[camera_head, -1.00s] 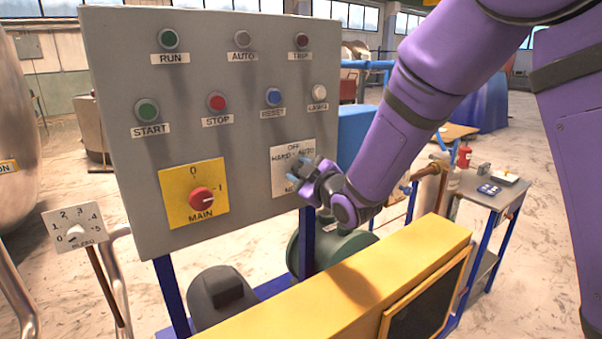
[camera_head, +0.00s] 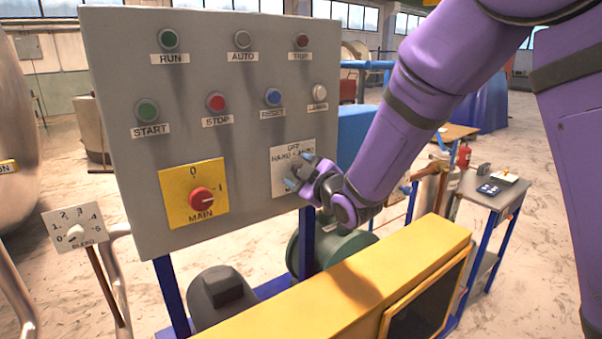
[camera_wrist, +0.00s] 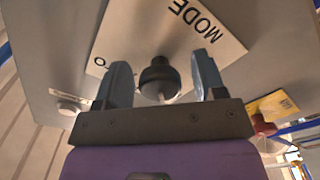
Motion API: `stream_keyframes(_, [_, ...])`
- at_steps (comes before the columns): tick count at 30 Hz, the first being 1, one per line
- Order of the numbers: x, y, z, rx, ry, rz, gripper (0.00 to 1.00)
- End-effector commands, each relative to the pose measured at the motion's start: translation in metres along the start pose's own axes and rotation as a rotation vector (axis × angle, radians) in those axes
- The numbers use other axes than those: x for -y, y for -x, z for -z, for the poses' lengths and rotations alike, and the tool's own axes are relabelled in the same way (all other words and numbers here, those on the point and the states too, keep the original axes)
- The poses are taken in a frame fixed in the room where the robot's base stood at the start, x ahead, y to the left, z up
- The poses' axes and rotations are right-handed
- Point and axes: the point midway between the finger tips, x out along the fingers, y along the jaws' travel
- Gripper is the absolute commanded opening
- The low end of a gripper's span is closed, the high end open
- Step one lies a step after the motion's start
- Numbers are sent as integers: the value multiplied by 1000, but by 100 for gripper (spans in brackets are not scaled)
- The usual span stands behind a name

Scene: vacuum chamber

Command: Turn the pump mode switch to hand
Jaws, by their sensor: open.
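The pump mode switch is a black knob (camera_wrist: 160,78) on a white plate (camera_head: 287,160) at the lower right of the grey control panel. The plate reads OFF at the top with HAND and AUTO below it. In the head view my gripper (camera_head: 300,174) hides the knob. In the wrist view my gripper (camera_wrist: 161,84) is open, with one blue-grey finger on each side of the knob. A gap shows between each finger and the knob. Which way the knob points is hard to tell.
The red MAIN switch (camera_head: 201,199) on its yellow plate is left of the mode plate. START (camera_head: 147,111), STOP (camera_head: 216,102) and RESET (camera_head: 273,97) buttons are above. A yellow housing (camera_head: 330,290) stands below in front, and a small table (camera_head: 492,186) stands right.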

Motion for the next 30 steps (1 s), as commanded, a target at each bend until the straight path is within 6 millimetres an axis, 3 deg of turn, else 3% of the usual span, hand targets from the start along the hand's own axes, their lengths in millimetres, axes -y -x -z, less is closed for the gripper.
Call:
stream_keyframes(8, [-1,16,0,1,-1,-1,64])
stream_keyframes(21, [0,93,0,1,0,-1,64])
stream_keyframes(30, [0,108,0,-1,0,0,64])
